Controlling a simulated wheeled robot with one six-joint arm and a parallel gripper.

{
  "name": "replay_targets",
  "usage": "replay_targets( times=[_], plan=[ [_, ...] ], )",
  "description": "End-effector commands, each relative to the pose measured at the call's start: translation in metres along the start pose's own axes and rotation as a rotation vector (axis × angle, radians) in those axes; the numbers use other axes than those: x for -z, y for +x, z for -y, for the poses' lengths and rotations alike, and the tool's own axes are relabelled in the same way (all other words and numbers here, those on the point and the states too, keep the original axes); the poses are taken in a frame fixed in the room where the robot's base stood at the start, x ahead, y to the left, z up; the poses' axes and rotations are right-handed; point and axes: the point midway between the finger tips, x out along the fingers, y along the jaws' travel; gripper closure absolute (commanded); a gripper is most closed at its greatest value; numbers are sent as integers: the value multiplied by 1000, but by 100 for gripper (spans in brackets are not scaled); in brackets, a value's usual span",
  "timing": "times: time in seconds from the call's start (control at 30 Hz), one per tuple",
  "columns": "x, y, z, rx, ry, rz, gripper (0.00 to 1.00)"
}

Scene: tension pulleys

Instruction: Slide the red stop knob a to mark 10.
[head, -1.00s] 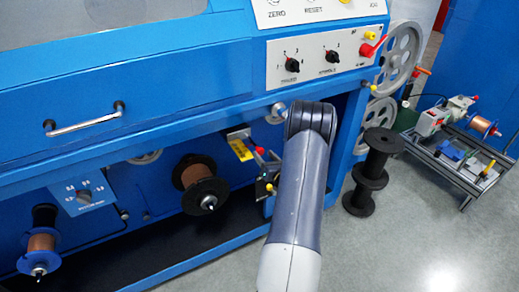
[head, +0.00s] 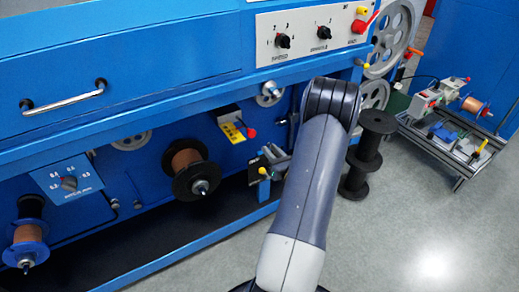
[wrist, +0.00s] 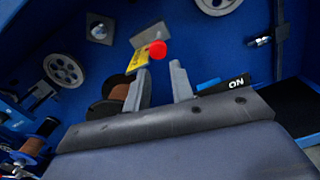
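The red knob (wrist: 158,49) shows in the wrist view as a round red end beside a yellow label plate (wrist: 138,61). In the head view the red knob (head: 251,133) is small, at the right of the yellow plate (head: 232,130), under the machine's front rail. The marks are too small to read. My gripper (wrist: 162,76) shows two grey fingers standing apart with nothing between them. The knob lies beyond the fingertips, slightly toward the left finger, and appears apart from them. In the head view my arm hides part of the area right of the knob.
A copper spool (head: 190,168) with black flanges is left of the plate. The machine's blue rail (head: 215,92) runs above. A black stacked spool (head: 368,155) stands on the floor at right. Open floor lies in front.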

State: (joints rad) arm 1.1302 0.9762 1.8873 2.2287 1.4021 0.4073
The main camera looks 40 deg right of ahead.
Motion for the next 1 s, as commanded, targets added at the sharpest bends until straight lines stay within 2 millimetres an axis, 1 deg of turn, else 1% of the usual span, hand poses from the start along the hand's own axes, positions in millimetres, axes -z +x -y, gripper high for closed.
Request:
replay_targets(
  times=[0.03, 0.2, 0.27, 0.33, 0.43, 0.57, 0.67, 1.0],
  plan=[
    [12, -12, 4, 5, -37, 4, 81],
    [12, -42, 0, 3, -135, 0, 95],
    [12, -49, -2, 4, -160, -1, 100],
    [12, -54, -4, 2, -177, -3, 100],
    [10, -55, -5, 0, -191, -3, 100],
    [9, -43, -6, -2, -192, -4, 100],
    [10, -26, -7, -4, -193, -2, 100],
    [11, 46, -6, -3, -190, -2, 100]
  ],
)
